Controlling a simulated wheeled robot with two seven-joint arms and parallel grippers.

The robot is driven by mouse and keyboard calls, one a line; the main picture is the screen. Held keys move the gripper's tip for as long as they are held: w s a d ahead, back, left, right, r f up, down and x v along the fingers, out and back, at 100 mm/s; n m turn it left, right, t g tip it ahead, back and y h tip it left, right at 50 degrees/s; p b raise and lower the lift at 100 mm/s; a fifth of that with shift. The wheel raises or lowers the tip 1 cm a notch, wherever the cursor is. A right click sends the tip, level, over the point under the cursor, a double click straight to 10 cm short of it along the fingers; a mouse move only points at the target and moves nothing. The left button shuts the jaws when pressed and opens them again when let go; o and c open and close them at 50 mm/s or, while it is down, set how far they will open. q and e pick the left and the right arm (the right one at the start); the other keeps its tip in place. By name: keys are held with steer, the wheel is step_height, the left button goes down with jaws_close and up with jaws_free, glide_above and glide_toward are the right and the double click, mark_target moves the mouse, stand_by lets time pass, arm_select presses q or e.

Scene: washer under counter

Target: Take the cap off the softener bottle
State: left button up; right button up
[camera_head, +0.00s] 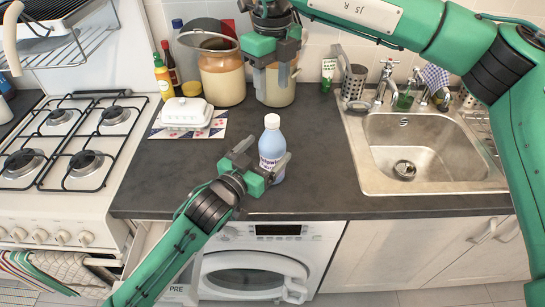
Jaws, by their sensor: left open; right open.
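The softener bottle (272,143) is pale blue with a white cap (272,121) on top. It stands upright on the dark counter near the front edge, above the washer. My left gripper (268,163) is open at the bottle's lower body, with its fingers around or beside it; I cannot tell whether they touch it. My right gripper (273,78) is open and empty, higher up and behind the bottle in the picture, in front of a storage jar.
A gas hob (75,140) is at left and a sink (425,150) at right. A white butter dish (187,112) sits on a patterned mat. Jars (222,78) and bottles line the wall. The washer (262,262) is under the counter. Counter between bottle and sink is clear.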

arm_select(q)
steer(key=shift+x, duration=1.75)
